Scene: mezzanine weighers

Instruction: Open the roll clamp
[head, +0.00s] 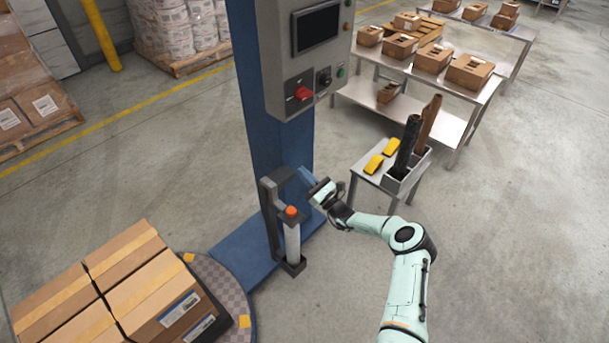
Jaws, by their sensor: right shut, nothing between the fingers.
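The roll carriage is a dark frame (268,215) on the front of the blue column (248,130). It holds an upright pale roll (293,243) with an orange knob (291,211) on top. My right gripper (318,190) is shut and empty, just right of the carriage by the blue bar. Whether it touches the bar is unclear. My left gripper is out of view.
A control box (298,80) with a red switch hangs on the column above. Taped cartons (130,280) stand on a round turntable (238,290) at lower left. Floor at lower right is clear.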

